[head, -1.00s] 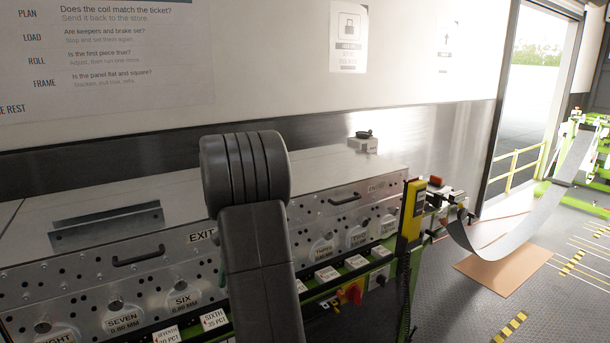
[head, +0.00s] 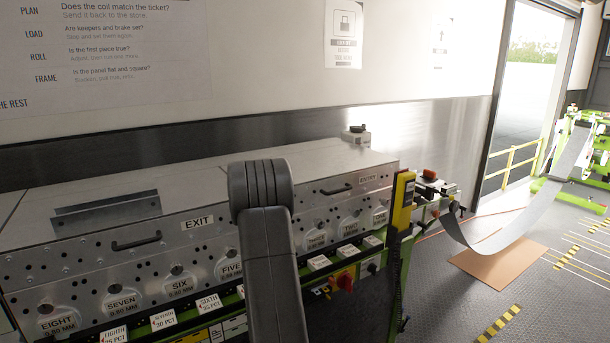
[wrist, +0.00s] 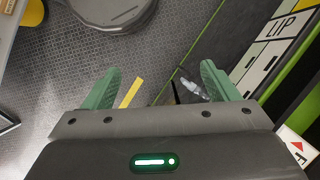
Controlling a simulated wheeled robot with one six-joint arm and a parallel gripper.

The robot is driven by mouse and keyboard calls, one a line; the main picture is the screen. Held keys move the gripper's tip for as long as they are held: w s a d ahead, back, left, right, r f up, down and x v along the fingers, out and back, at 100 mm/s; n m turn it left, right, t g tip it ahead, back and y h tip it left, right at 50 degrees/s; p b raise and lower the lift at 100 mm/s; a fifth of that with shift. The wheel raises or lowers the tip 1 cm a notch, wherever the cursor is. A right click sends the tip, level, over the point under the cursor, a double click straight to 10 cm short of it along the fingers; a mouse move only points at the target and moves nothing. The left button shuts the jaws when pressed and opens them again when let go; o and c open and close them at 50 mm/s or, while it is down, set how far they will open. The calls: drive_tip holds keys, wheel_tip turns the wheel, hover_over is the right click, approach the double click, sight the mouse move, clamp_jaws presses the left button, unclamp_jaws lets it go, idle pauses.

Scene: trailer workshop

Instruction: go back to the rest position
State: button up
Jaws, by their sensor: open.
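My gripper (wrist: 162,90) shows in the wrist view with its two green fingers spread wide apart. Nothing is between the fingers; they hang above the dark textured floor (wrist: 200,20). In the head view my dark arm stands in front of the long metal roll-forming machine (head: 330,160), and the gripper itself is out of that view.
The machine's labelled front panel runs along the left and middle of the head view. A yellow post (head: 402,200) stands at its right end. A curved metal strip (head: 500,235) hangs over a tan mat (head: 497,265). Open floor (head: 440,315) lies at lower right.

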drive_tip(key=s+d+f+n, duration=0.1)
drive_tip(key=d+f, duration=0.1)
drive_tip(key=f, duration=0.3)
drive_tip(key=s+d+f+n+h+b, duration=0.1)
drive_tip(key=d+f, duration=0.2)
drive_tip(key=f, duration=0.3)
drive_tip(key=d+f+n, duration=0.1)
drive_tip(key=d+f, duration=0.2)
drive_tip(key=f, duration=0.3)
drive_tip(key=shift+s+b, duration=0.4)
